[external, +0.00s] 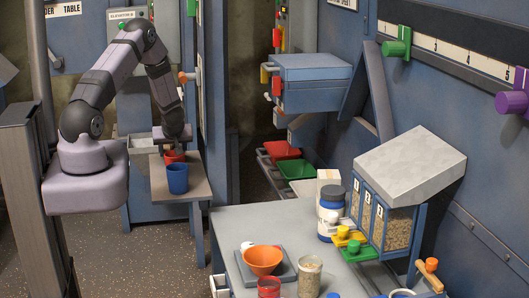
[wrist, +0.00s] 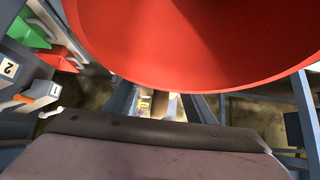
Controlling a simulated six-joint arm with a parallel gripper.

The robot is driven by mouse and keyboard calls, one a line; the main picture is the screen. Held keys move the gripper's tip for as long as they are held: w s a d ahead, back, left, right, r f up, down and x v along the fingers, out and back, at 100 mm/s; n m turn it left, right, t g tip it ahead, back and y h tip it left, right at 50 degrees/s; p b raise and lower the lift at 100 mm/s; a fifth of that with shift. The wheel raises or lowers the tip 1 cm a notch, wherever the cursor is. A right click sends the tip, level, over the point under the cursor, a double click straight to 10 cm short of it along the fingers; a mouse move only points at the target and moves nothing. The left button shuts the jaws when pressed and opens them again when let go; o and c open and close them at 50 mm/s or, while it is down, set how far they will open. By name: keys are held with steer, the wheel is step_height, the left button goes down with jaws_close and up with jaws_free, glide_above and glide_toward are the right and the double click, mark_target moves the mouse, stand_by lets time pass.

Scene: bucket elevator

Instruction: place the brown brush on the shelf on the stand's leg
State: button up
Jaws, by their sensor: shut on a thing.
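My gripper (external: 174,148) is at the left in the external view, over the small grey side shelf (external: 195,191), shut on a red cup (external: 174,157). The red cup also fills the top of the wrist view (wrist: 190,40) and hides my fingertips there. A blue cup (external: 177,179) stands on the side shelf in front of the red one. I cannot make out a brown brush for certain in either view. I cannot tell which surface is the shelf on the stand's leg.
A grey-blue table (external: 225,225) at the front holds an orange bowl (external: 263,260), a jar (external: 309,275) and a white bottle (external: 331,210). Red (external: 282,150) and green (external: 298,169) bins lie behind it. A blue post (external: 217,100) stands right of my arm.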

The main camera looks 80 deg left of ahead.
steer(key=shift+f, duration=0.1)
steer(key=shift+f, duration=0.1)
steer(key=o, duration=1.2)
steer(key=shift+d+r, duration=0.3)
steer(key=shift+r, duration=0.25)
steer(key=v, duration=1.1)
